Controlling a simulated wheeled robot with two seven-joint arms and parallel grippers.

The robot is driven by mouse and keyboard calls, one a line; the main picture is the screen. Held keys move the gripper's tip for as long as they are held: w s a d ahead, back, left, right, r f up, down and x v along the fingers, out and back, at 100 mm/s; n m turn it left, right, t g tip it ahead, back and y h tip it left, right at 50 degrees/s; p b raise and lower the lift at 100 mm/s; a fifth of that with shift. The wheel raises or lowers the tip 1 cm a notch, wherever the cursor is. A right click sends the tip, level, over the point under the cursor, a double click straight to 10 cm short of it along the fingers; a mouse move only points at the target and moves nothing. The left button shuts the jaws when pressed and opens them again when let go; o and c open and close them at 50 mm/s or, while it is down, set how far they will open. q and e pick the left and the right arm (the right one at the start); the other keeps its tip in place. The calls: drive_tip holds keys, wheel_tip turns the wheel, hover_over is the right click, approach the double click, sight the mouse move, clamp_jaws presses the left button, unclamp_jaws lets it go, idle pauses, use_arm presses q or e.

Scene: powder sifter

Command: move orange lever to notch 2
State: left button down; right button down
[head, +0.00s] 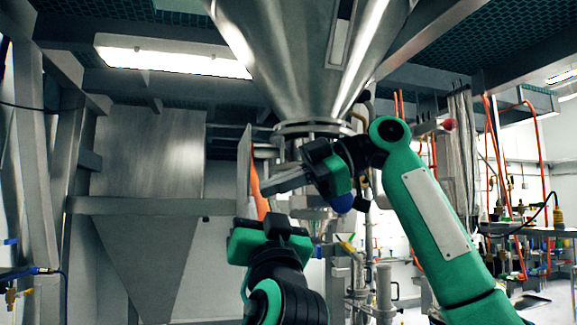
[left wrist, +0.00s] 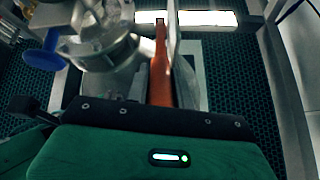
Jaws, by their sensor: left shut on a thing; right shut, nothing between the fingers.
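The orange lever (head: 256,188) stands nearly upright below the steel hopper, leaning slightly, its lower end hidden at my left gripper. My left gripper (head: 268,222) is shut on the lever from below. A thin grey plate (head: 244,165) stands right beside the lever. No notch numbers are readable, so I cannot tell which notch the lever is at. My right gripper (head: 280,184) is shut and empty, its fingers pointing left, close to the lever in the picture.
The big steel hopper (head: 300,60) hangs above both grippers. A blue knob (left wrist: 44,53) and round metal fittings (left wrist: 97,45) are left of the lever in the left wrist view. A grey beam (head: 140,206) and a steel chute (head: 150,150) stand at the left.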

drive_tip(key=shift+w+f, duration=0.3)
drive_tip(key=shift+f, duration=0.1)
use_arm(q)
drive_tip(key=shift+s+r, duration=0.15)
drive_tip(key=shift+s, duration=0.05)
use_arm(e)
drive_tip(key=shift+w+a+f, duration=0.15)
drive_tip(key=shift+w+f, duration=0.1)
drive_tip(key=shift+f, duration=0.55)
use_arm(q)
drive_tip(key=c, duration=1.3)
unclamp_jaws()
use_arm(e)
drive_tip(key=shift+w, duration=0.1)
use_arm(q)
drive_tip(key=shift+o, duration=0.5)
drive_tip(key=shift+w, duration=0.2)
